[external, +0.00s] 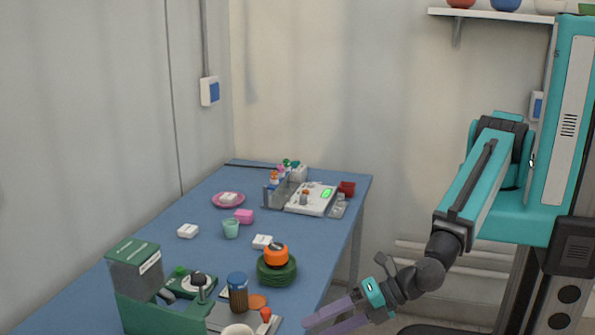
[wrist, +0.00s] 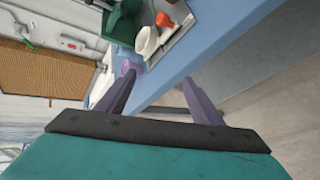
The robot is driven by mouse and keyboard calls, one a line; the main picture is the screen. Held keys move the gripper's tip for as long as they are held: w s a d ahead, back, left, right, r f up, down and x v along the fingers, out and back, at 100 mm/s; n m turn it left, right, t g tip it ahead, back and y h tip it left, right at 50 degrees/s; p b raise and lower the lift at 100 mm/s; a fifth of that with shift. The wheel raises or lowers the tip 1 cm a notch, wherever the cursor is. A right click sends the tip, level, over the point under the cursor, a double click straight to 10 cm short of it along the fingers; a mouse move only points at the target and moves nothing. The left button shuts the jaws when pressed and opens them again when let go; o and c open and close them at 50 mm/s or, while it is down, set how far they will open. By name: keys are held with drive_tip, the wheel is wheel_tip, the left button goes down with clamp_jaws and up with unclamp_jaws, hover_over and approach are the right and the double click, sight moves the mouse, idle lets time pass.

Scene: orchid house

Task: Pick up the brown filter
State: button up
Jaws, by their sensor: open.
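In the external view a brown cylinder with a blue top (external: 238,294) stands upright near the front of the blue table. An orange-brown flat disc (external: 257,302) lies just right of it. I cannot tell for sure which of these is the brown filter. My gripper (external: 312,327) is at the bottom, right of both and off the table's right edge. Its purple fingers are apart with nothing between them. In the wrist view my gripper (wrist: 156,79) is also open and empty, and I cannot make out the brown cylinder there.
A green stand (external: 150,295) is front left on the blue table (external: 200,260). An orange-topped object (external: 275,254) sits on a green coil (external: 277,272). A white cup (external: 238,330) and an orange-red knob (external: 265,314) are at the front. Free floor lies right of the table.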

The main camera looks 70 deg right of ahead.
sight(238, 293)
drive_tip(key=w+d+n+t+b, duration=0.1)
drive_tip(key=w+d+n, duration=0.2)
drive_tip(key=w+d+n+t+b, duration=0.1)
drive_tip(key=w+d+n+t, duration=0.1)
drive_tip(key=w+n, duration=0.1)
drive_tip(key=w+d+n+t+h+b, duration=0.1)
drive_tip(key=w+d+n+t, duration=0.1)
drive_tip(key=w+d+n, duration=0.1)
drive_tip(key=shift+d+f+n, duration=0.3)
drive_tip(key=shift+d, duration=0.05)
drive_tip(key=shift+w+d+r+n+t+b, duration=0.15)
drive_tip(key=shift+w+d+n+t+b, duration=0.15)
drive_tip(key=shift+n, duration=0.3)
drive_tip(key=shift+w+d+r+n+t+b, duration=0.15)
drive_tip(key=shift+n+t, duration=0.25)
drive_tip(key=shift+n, duration=0.2)
drive_tip(key=shift+w+a+f+b, duration=0.2)
drive_tip(key=shift+w+b, duration=0.3)
drive_tip(key=shift+b, duration=0.4)
drive_tip(key=shift+b+x, duration=0.8)
drive_tip(key=shift+b, duration=0.3)
drive_tip(key=x, duration=0.3)
drive_tip(key=shift+r, duration=0.15)
drive_tip(key=shift+w+b, duration=0.15)
drive_tip(key=shift+b, duration=0.95)
